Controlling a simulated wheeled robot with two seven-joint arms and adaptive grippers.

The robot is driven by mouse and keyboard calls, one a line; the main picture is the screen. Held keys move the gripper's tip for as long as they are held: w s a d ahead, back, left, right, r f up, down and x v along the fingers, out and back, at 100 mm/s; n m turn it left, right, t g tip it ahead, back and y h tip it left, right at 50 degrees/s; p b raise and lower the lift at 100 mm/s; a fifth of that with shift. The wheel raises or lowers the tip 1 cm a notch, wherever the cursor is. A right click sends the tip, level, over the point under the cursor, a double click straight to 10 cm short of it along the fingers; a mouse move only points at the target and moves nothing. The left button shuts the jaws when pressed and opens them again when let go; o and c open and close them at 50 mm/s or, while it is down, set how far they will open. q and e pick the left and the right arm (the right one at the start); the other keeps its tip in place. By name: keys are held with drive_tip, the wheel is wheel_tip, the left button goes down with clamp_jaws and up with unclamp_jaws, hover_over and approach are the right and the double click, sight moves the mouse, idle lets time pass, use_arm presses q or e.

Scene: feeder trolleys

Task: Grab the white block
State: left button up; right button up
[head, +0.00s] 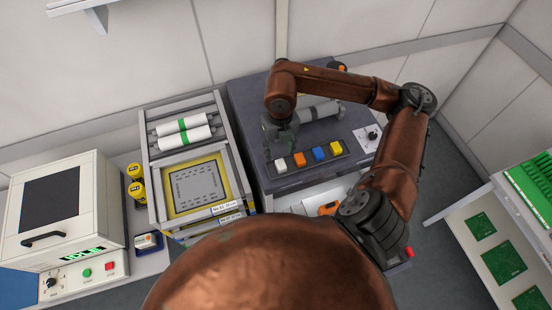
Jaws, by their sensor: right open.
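The white block (281,165) sits at the left end of a dark narrow tray (309,163) on the grey bench. My right gripper (278,146) points down just behind and above the white block, open. Its fingers look dark and small, and I cannot tell whether they touch the block. In the same tray, to the right of the white block, are an orange block (300,160), a blue block (319,154) and a yellow block (337,148). My left gripper is not in view.
A feeder trolley (167,203) with white rolls (184,136) stands left, beside a white oven-like machine (56,209). Green boards (481,226) are at far right.

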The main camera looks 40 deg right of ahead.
sight(280, 163)
drive_tip(key=f, duration=0.1)
drive_tip(key=f+p, duration=0.1)
drive_tip(key=shift+s+f, duration=0.2)
drive_tip(key=shift+f, duration=0.2)
wheel_tip(280, 163, down, 4)
drive_tip(key=shift+s+r+p, duration=0.1)
drive_tip(key=shift+p, duration=0.55)
drive_tip(key=c, duration=0.7)
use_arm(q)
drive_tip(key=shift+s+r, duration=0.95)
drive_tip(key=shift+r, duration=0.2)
use_arm(e)
clamp_jaws()
